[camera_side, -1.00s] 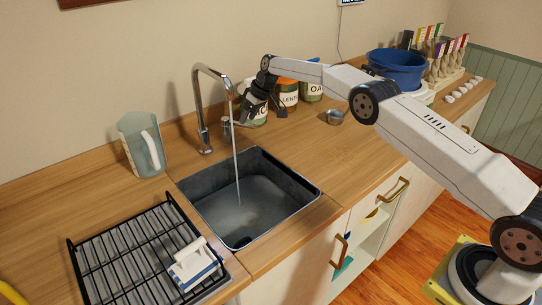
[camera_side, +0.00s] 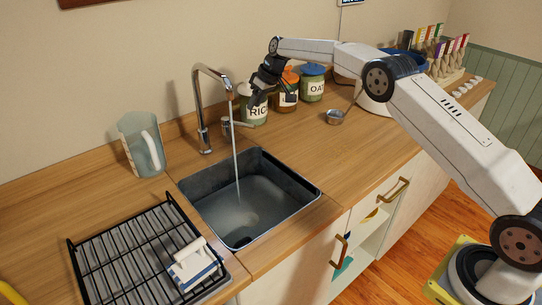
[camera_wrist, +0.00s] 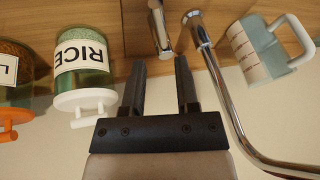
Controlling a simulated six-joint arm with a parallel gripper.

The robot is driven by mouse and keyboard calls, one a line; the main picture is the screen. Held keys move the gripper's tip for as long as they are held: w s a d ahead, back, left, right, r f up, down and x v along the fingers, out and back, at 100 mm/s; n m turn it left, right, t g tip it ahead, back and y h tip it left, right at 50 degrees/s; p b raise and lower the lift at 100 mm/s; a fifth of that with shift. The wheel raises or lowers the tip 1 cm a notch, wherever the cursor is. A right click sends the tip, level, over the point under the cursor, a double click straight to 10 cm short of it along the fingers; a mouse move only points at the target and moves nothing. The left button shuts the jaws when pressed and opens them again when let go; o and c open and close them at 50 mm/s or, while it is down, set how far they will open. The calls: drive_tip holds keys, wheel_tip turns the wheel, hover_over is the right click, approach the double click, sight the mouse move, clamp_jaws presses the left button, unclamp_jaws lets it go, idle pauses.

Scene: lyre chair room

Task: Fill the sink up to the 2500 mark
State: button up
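The dark sink (camera_side: 300,187) is set into the wooden counter. A thin stream of water (camera_side: 236,165) runs from the chrome tap (camera_side: 198,110) into it. Water shows in the sink bottom, but I cannot read any level mark. The tap's lever (camera_side: 228,127) stands right of the spout, its handle pointing right; it also shows in the wrist view (camera_wrist: 160,30). My gripper (camera_side: 256,97) is above and right of the lever. In the wrist view my gripper (camera_wrist: 161,65) is open and empty, its fingers apart, with the lever beyond the fingertips.
A rice jar (camera_side: 257,114) stands close to my gripper, with an orange-lidded jar (camera_side: 287,97) and an oat jar (camera_side: 312,86) beside it. A measuring jug (camera_side: 142,146) stands left of the tap. A black drying rack (camera_side: 120,245) lies left of the sink. A small metal cup (camera_side: 334,117) is at right.

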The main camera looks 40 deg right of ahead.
drive_tip(key=shift+s, duration=0.15)
clamp_jaws()
drive_tip(key=s+a+f+m+h, duration=0.1)
drive_tip(key=s+a+f+h, duration=0.1)
drive_tip(key=s, duration=1.3)
drive_tip(key=s+a+f+m+h, duration=0.1)
drive_tip(key=s+a, duration=0.2)
drive_tip(key=s, duration=1.2)
drive_tip(key=w+a+f+n+t+h, duration=0.4)
drive_tip(key=w+n+t, duration=0.2)
drive_tip(key=w, duration=0.4)
drive_tip(key=w+a+f+n+t+h, duration=0.4)
drive_tip(key=w+n+t, duration=0.3)
drive_tip(key=w, duration=0.3)
drive_tip(key=shift+w+f+n+t, duration=0.2)
drive_tip(key=shift+w+n+t, duration=0.1)
drive_tip(key=shift+t, duration=0.4)
